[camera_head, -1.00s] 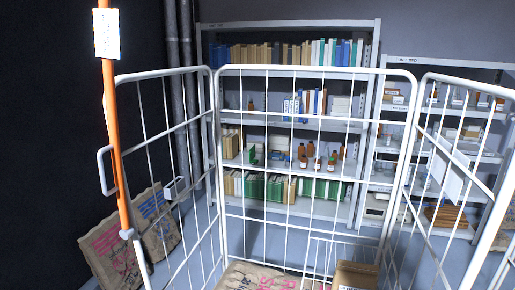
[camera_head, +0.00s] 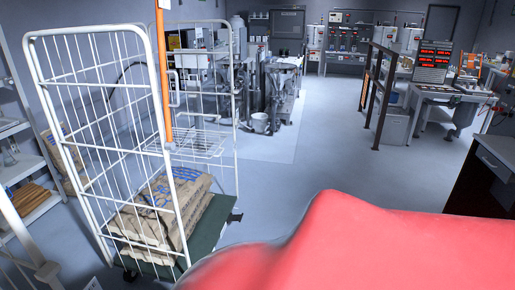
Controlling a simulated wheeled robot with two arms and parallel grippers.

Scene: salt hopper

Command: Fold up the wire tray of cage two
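A white wire roll cage (camera_head: 107,118) stands at the left, its label not readable, so I cannot tell whether it is cage two. A wire tray (camera_head: 197,146) shows inside it at mid-height, roughly level, partly behind the near side's bars. An orange upright bar (camera_head: 161,70) runs down in front of the tray. Brown sacks (camera_head: 160,212) lie stacked on the cage's green base (camera_head: 211,224), below the tray. Neither of my grippers is in view.
Part of another white frame (camera_head: 22,238) cuts the lower left corner. A large red shape, possibly part of me, fills the bottom right. Grey floor (camera_head: 290,185) is open right of the cage. A railing (camera_head: 379,95), a control desk (camera_head: 440,92) and a dark cabinet (camera_head: 482,185) stand right.

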